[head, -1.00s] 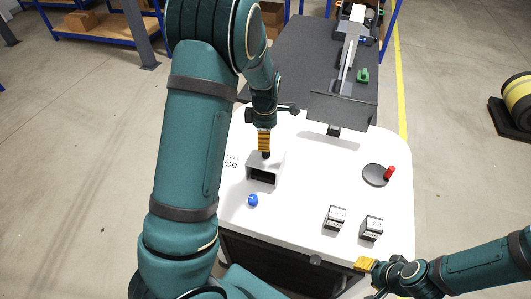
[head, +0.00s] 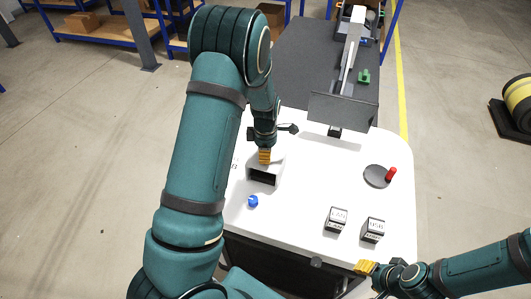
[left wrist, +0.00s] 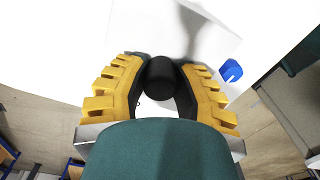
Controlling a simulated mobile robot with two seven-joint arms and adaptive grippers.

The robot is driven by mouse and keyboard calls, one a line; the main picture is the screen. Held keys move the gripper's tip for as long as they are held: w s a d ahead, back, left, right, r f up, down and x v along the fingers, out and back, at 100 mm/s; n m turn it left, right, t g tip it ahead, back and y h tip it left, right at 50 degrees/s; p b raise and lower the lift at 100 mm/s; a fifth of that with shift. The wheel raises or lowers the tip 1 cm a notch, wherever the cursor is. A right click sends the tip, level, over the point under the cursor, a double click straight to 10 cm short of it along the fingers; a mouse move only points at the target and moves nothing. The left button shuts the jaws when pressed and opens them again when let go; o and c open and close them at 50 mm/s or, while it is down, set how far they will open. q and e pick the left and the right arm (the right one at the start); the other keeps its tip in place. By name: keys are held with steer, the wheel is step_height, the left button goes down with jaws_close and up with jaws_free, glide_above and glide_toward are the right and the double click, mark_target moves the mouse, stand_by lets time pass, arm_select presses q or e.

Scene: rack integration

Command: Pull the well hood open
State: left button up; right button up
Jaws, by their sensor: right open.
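The well hood (head: 269,174) is a white box with a dark opening in its front, near the left side of the white table top. My left gripper (head: 265,158) points down at its top. In the left wrist view, the yellow fingers of my left gripper (left wrist: 161,80) stand on either side of a black round knob (left wrist: 160,77) on the white hood (left wrist: 215,40). Whether the fingers press on the knob is unclear. The knob is hidden in the head view. My right gripper (head: 366,267) is open and empty at the table's front right edge.
A blue knob (head: 253,201) is in front of the hood and shows in the left wrist view (left wrist: 231,71). Two labelled blocks (head: 336,220) (head: 373,230) and a grey disc with a red handle (head: 377,177) are to the right. A grey panel (head: 343,111) stands behind.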

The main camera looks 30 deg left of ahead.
arm_select(q)
jaws_close()
steer(key=w+a+b, duration=0.1)
steer(key=w+a, duration=0.2)
steer(key=w, duration=1.1)
steer(key=shift+a, duration=0.25)
steer(key=o, duration=0.9)
jaws_free()
step_height(320, 180, up, 12)
